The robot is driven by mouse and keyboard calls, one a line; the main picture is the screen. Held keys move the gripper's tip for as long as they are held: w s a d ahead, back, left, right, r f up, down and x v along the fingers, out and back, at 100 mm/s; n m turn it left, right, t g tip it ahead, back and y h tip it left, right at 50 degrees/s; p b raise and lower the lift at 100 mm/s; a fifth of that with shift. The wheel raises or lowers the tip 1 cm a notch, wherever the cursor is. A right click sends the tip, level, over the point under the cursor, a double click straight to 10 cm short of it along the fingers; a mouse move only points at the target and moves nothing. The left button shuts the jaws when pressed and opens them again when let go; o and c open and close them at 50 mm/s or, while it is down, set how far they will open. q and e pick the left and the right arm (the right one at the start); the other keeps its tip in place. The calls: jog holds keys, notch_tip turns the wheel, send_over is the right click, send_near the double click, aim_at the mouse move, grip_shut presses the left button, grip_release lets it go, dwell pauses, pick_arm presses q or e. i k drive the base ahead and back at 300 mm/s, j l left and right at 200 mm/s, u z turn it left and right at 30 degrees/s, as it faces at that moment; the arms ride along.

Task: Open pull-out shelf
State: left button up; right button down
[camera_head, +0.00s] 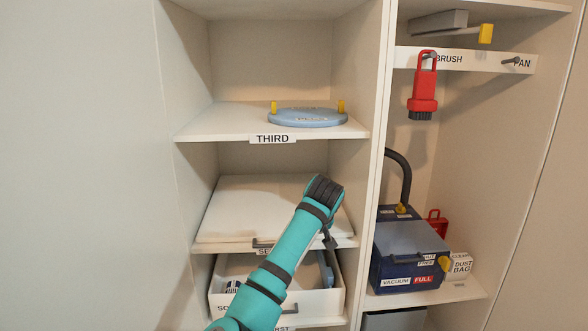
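The pull-out shelf appears to be the white board (240,208) on the second level of the cabinet. A dark handle (262,244) shows at its front edge, above a label partly covered by my arm. My teal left arm comes in from the bottom, left of centre, and crosses in front of the lower levels. Its dark gripper (329,238) points down near the right part of the board's front edge. The fingers are small and dark, so their opening and any contact are unclear. My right gripper is not in view.
Below is a white open drawer (217,303) with items inside and a handle (290,309). A blue round board (307,118) lies on the shelf labelled THIRD (215,124). The right compartment holds a vacuum (408,250), a dust bag box (460,266) and a hanging red brush (422,90).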

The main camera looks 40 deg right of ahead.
aim_at(255, 208)
jog(key=i+l, duration=0.95)
jog(key=l, duration=0.25)
jog(key=i+l, duration=0.5)
jog(key=l, duration=0.1)
